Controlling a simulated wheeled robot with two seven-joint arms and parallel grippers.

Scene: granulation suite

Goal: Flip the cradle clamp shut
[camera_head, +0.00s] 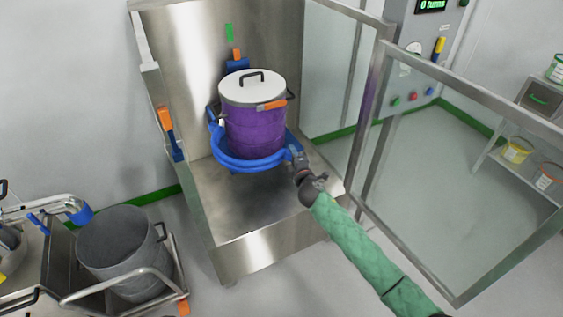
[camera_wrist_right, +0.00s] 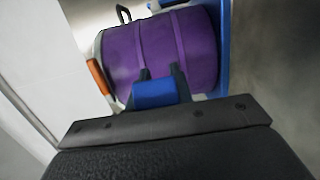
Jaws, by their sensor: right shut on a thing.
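A purple drum (camera_head: 255,132) with a pale lid (camera_head: 250,90) and a black lid handle sits upright in a blue ring cradle (camera_head: 240,163) in the steel cabinet. An orange latch (camera_head: 271,105) shows on the lid's front rim. My right gripper (camera_head: 297,156) is at the right side of the blue cradle. In the right wrist view, its two dark fingers (camera_wrist_right: 159,88) are shut on a blue block (camera_wrist_right: 155,94), the cradle clamp by its place and colour, in front of the purple drum (camera_wrist_right: 165,50). My left gripper is not in view.
A glass door (camera_head: 465,165) with a steel frame stands open right of the cabinet. An orange and blue handle (camera_head: 168,130) is on the cabinet's left edge. A grey bin (camera_head: 118,245) on a cart stands at lower left. A control panel (camera_head: 425,45) is behind the door.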

